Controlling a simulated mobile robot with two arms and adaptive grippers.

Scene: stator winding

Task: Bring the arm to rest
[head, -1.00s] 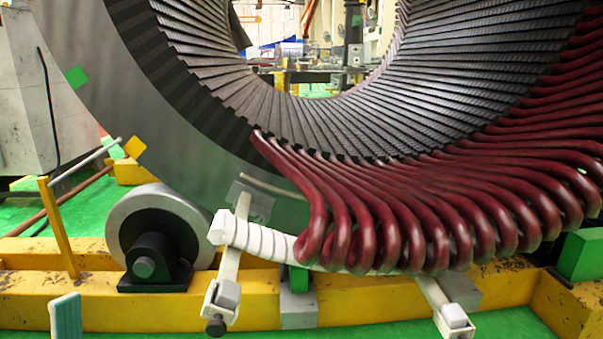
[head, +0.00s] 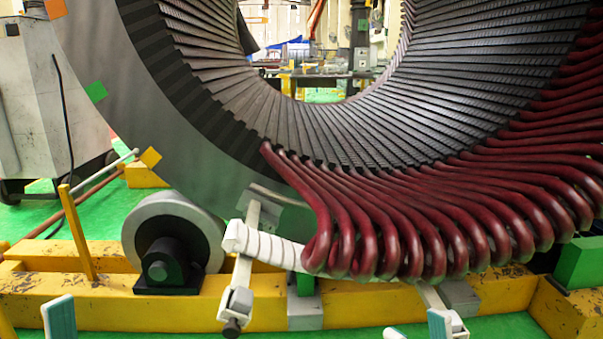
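The tip of my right gripper (head: 416,328) shows at the bottom edge, right of centre. Its two pale, teal-faced fingertips stand apart with nothing visible between them. One similar fingertip of my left gripper (head: 59,318) shows at the bottom left; its other finger is not clearly visible. Both arms are out of the picture. The large grey stator ring (head: 140,95) fills the middle. Dark red coils (head: 375,225) line its lower right inner side, their rounded ends hanging above the white wrapped support ring (head: 265,245). I see no contact between either gripper and these parts.
A yellow base beam (head: 100,311) runs along the front, carrying a grey roller (head: 205,215) on a black bracket. A thin yellow post (head: 78,235) stands at left. A white bracket arm (head: 238,285) juts forward. Green floor (head: 510,326) shows in front at lower right.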

